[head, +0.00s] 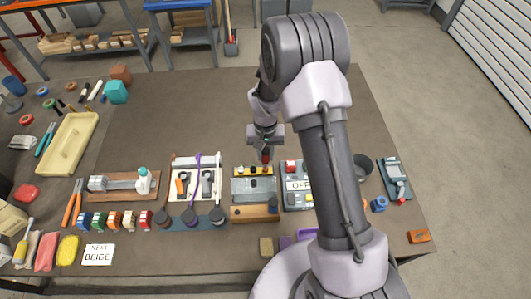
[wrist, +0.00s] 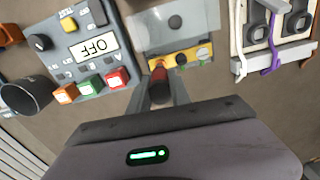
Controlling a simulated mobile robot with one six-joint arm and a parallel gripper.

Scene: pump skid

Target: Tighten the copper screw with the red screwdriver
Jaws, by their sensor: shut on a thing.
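My gripper (head: 265,143) is above the middle of the table, shut on the red screwdriver (head: 266,156). In the wrist view the red handle (wrist: 158,71) shows between the two fingers (wrist: 158,92). The handle hides the screwdriver's tip. Just under it is a yellow strip (head: 253,171) with several small round heads along it; it also shows in the wrist view (wrist: 190,64). The screwdriver covers part of this strip at one end. I cannot tell which head is the copper screw, or whether the tip touches one.
A grey panel reading OFF (wrist: 75,45) with coloured buttons stands beside the strip. A clear-covered plate (head: 254,189) adjoins it. A white frame with a purple cable (head: 197,160) stands to its left, and a dark cup (head: 363,167) to its right.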

